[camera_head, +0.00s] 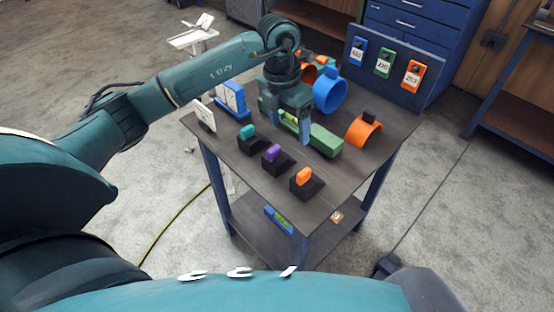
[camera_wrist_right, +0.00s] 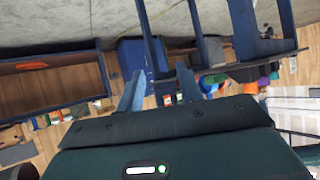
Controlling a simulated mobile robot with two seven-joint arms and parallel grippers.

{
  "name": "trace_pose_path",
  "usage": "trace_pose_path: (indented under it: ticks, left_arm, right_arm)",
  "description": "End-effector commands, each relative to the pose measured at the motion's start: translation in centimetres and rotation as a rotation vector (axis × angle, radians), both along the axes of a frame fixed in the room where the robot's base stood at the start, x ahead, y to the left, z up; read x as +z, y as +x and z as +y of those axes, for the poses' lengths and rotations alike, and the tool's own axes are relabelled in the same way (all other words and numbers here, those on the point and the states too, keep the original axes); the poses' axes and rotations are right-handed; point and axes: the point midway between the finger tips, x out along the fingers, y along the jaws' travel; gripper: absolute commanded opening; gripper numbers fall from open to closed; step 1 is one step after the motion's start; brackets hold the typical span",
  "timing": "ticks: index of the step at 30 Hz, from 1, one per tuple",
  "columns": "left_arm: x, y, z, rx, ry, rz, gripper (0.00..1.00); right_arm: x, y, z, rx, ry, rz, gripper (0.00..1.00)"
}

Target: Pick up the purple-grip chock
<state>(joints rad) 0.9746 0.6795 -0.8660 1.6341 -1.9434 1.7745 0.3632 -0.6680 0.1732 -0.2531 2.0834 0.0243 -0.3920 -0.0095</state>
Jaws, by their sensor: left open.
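The purple-grip chock (camera_head: 277,162) is a black wedge with a purple grip and stands near the front edge of the table, between the teal-grip chock (camera_head: 250,143) and the orange-grip chock (camera_head: 306,184). My left gripper (camera_head: 287,127) is open, pointing down over the table behind the chocks, apart from the purple-grip one. A green bar-like part (camera_head: 325,140) lies by its fingers, partly hidden by them; I cannot tell whether they touch. My right gripper (camera_wrist_right: 158,80) has its fingers apart with nothing between them, away from the chocks.
A blue ring (camera_head: 329,92) and an orange clamp-like part (camera_head: 364,130) stand at the table's right. A blue board with coloured tags (camera_head: 383,65) rises at the back. A white card (camera_head: 204,115) and a blue block (camera_head: 233,98) stand at the left. The tabletop's front right is clear.

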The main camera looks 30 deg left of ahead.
Motion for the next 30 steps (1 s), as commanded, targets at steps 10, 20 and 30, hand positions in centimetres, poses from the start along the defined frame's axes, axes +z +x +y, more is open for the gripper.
trace_pose_path:
  ticks: [10, 20, 30]
  left_arm:
    - [-2.6, 0.1, 3.1, 0.045, 0.127, 0.028, 0.75]
    - [-7.0, 0.2, 3.0, 0.043, 0.122, 0.022, 0.75]
    - [-11.1, 0.9, 3.1, 0.044, 0.122, 0.024, 0.75]
  right_arm:
    - [0.5, 0.1, -0.1, -0.001, -0.002, -0.001, 0.36]
    - [0.3, 0.0, -0.3, -0.008, -0.005, 0.010, 0.36]
    - [0.7, -0.1, -0.6, -0.018, -0.009, 0.022, 0.36]
